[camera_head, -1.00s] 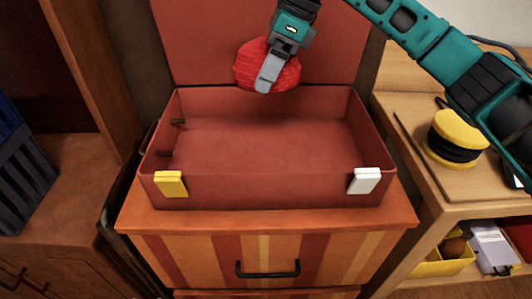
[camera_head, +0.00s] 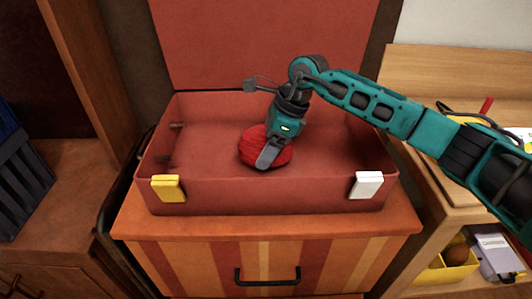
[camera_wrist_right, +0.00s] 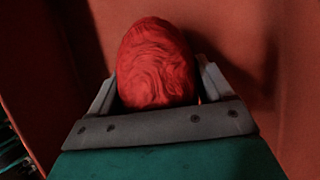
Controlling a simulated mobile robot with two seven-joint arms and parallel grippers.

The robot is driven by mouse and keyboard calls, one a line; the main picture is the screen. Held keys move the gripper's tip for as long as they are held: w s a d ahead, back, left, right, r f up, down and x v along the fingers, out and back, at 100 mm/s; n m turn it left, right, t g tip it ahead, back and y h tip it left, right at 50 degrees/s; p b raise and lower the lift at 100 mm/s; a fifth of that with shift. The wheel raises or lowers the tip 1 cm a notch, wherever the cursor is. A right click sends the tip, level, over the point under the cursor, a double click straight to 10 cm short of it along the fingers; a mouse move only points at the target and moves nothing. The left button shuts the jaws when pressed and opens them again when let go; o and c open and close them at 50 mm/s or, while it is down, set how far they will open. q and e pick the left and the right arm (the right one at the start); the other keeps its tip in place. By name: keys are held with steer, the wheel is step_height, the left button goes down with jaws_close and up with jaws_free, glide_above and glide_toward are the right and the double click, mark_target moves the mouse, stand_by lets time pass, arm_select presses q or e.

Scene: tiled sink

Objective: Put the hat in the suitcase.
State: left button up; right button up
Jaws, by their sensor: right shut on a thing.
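The red hat (camera_head: 281,157) is in my right gripper (camera_head: 268,156), inside the walls of the open suitcase (camera_head: 270,195). The right wrist view shows the hat (camera_wrist_right: 155,65) between the two fingers of the right gripper (camera_wrist_right: 155,92). The suitcase is dark red, with its lid standing up at the back and a yellow and a white latch on its front wall. Whether the hat touches the suitcase floor I cannot tell. My left gripper is not in view.
The suitcase stands on a striped wooden drawer cabinet (camera_head: 330,255) with a black handle. A wooden shelf (camera_head: 440,70) is at right, with a yellow bin (camera_head: 440,270) below. A dark blue slatted crate (camera_head: 22,175) is at left. The suitcase floor around the hat looks clear.

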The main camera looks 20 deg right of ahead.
steer(key=shift+f, duration=1.15)
steer(key=shift+f, duration=0.2)
steer(key=o, duration=1)
steer(key=shift+c, duration=0.2)
steer(key=shift+r, duration=0.15)
